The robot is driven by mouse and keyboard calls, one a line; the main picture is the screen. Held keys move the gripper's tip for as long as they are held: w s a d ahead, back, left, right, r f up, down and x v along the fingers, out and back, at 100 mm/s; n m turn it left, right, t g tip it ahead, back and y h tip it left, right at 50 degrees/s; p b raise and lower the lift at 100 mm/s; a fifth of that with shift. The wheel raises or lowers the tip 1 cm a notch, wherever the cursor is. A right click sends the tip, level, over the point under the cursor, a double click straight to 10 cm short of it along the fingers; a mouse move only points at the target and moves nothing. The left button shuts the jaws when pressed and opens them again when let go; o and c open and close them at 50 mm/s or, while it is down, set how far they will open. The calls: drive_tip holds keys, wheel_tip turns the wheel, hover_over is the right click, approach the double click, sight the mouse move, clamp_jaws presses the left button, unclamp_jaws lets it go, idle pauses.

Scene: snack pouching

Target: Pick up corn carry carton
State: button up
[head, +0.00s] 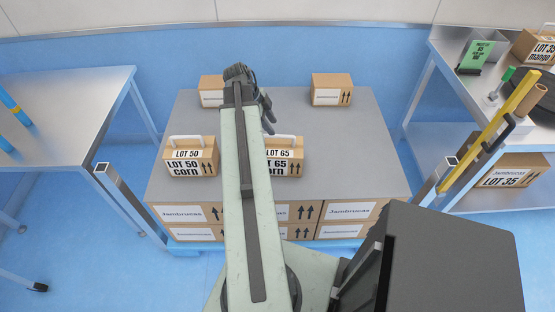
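Two corn carry cartons with white handles stand upright on the grey top of the pallet stack (330,140). The LOT 50 corn carton (191,160) is on the left. The LOT 65 corn carton (284,160) is in the middle, its left part hidden behind my arm. My gripper (267,116) is at the far end of the arm, beyond and apparently above the LOT 65 carton. It is mostly hidden by the arm, so I cannot tell whether it is open. No carton shows in it.
A steel table (70,100) is at the left. A cluttered bench (460,55) with a yellow bar (490,130) is at the right.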

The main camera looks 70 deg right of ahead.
sight(278, 136)
drive_tip(key=b+x, duration=0.6)
drive_tip(key=x, duration=0.1)
drive_tip(key=shift+w+d+f, duration=0.15)
drive_tip(key=shift+d+f, duration=0.05)
drive_tip(key=shift+f, duration=0.1)
drive_tip(key=shift+r, duration=0.2)
drive_tip(key=shift+f, duration=0.3)
clamp_jaws()
idle(1.4)
